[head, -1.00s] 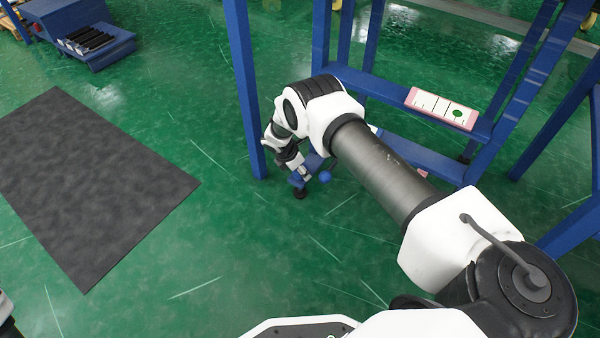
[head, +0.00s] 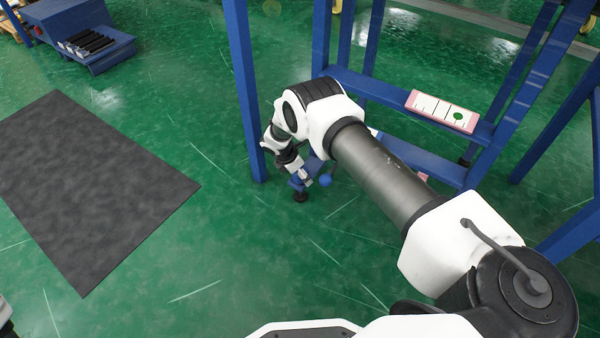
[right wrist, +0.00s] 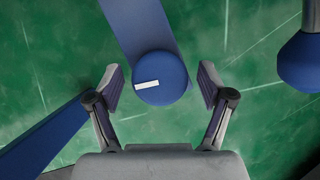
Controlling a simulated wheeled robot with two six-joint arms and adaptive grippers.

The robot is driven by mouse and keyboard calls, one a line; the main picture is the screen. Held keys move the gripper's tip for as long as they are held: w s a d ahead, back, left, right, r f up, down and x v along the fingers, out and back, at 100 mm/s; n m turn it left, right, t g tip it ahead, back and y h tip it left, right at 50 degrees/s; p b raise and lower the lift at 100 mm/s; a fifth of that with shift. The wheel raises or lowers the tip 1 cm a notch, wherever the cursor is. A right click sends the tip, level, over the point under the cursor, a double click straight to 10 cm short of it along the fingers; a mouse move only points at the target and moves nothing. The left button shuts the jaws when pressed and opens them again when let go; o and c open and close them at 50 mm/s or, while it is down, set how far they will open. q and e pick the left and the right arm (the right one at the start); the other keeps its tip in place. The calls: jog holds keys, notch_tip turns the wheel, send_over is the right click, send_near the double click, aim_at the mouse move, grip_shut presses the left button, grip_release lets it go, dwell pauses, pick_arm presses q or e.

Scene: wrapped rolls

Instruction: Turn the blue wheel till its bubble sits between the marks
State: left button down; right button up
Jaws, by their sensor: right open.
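The blue wheel (right wrist: 160,80), round with a white stripe on its face, sits between the two fingers of my right gripper (right wrist: 163,92) in the right wrist view. The fingers stand open on either side, with gaps visible. In the head view my right gripper (head: 304,180) is low by the blue frame, small and partly hidden. A white gauge plate with a pink edge (head: 427,102) lies on the frame's upper rail. Its green bubble (head: 457,116) is toward the right end, among dark marks too small to read exactly. My left gripper is not seen.
A blue rounded knob (right wrist: 303,62) stands at the right edge of the wrist view. Blue frame posts (head: 243,90) and rails surround my right arm. Another pink piece (head: 423,177) is mostly hidden behind that arm. A dark mat (head: 95,190) lies on open green floor.

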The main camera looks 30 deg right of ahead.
jog(key=v, duration=1.1)
jog(key=shift+a+r, duration=0.2)
jog(key=shift+r, duration=0.15)
